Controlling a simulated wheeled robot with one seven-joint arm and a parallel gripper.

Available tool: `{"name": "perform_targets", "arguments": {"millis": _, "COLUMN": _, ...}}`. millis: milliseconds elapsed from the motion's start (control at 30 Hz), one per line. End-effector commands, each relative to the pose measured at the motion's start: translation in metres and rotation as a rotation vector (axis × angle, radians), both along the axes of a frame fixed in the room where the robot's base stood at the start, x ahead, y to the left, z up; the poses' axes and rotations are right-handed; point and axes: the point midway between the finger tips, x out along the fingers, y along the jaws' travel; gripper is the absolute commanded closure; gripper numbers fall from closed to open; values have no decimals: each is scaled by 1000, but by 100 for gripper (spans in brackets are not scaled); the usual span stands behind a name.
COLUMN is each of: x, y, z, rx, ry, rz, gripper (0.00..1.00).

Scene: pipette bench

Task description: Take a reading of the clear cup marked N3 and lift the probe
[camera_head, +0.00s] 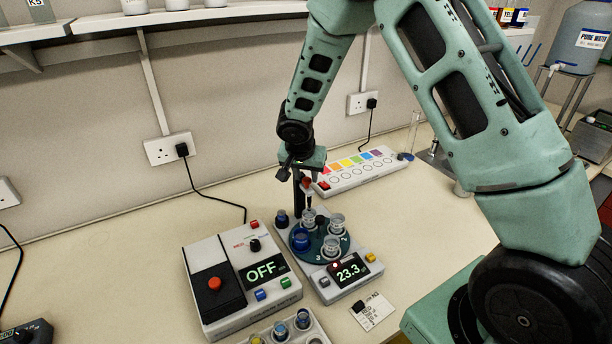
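A meter (352,271) with a round dark green turntable (316,258) stands on the bench; its display reads 23.3 and a small red light shows. The turntable carries clear cups at the back (308,217), right (337,221) and front (331,244), and a blue one (300,239) at the left. Numbers 2 and 3 show on the turntable; I cannot read N3 on any cup. A dark post (297,192) rises behind it, and the probe (308,201) hangs over the back cup; whether it enters is unclear. My gripper (301,170) is at the post's top; its finger gap is unclear.
A white box (222,256) with a red button and an OFF display stands left of the meter. A tray of small pots (285,330) is in front. A colour-strip panel (358,170) lies behind. A card (374,313) lies front right.

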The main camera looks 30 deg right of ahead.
Motion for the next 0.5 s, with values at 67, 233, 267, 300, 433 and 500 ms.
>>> {"name": "perform_targets", "arguments": {"millis": 67, "x": 0, "y": 0, "z": -1, "rx": 0, "ry": 1, "rz": 0, "gripper": 67}}
{"name": "perform_targets", "arguments": {"millis": 233, "x": -1, "y": 1, "z": 3, "rx": 0, "ry": 0, "rz": -1, "gripper": 67}}
{"name": "perform_targets", "arguments": {"millis": 267, "x": -2, "y": 2, "z": 5, "rx": 0, "ry": 0, "rz": -1, "gripper": 67}}
{"name": "perform_targets", "arguments": {"millis": 300, "x": -3, "y": 3, "z": 9, "rx": 0, "ry": -2, "rz": -1, "gripper": 67}}
{"name": "perform_targets", "arguments": {"millis": 433, "x": -9, "y": 9, "z": 28, "rx": 3, "ry": -3, "rz": 0, "gripper": 67}}
{"name": "perform_targets", "arguments": {"millis": 500, "x": -12, "y": 13, "z": 42, "rx": 1, "ry": -6, "rz": -1, "gripper": 67}}
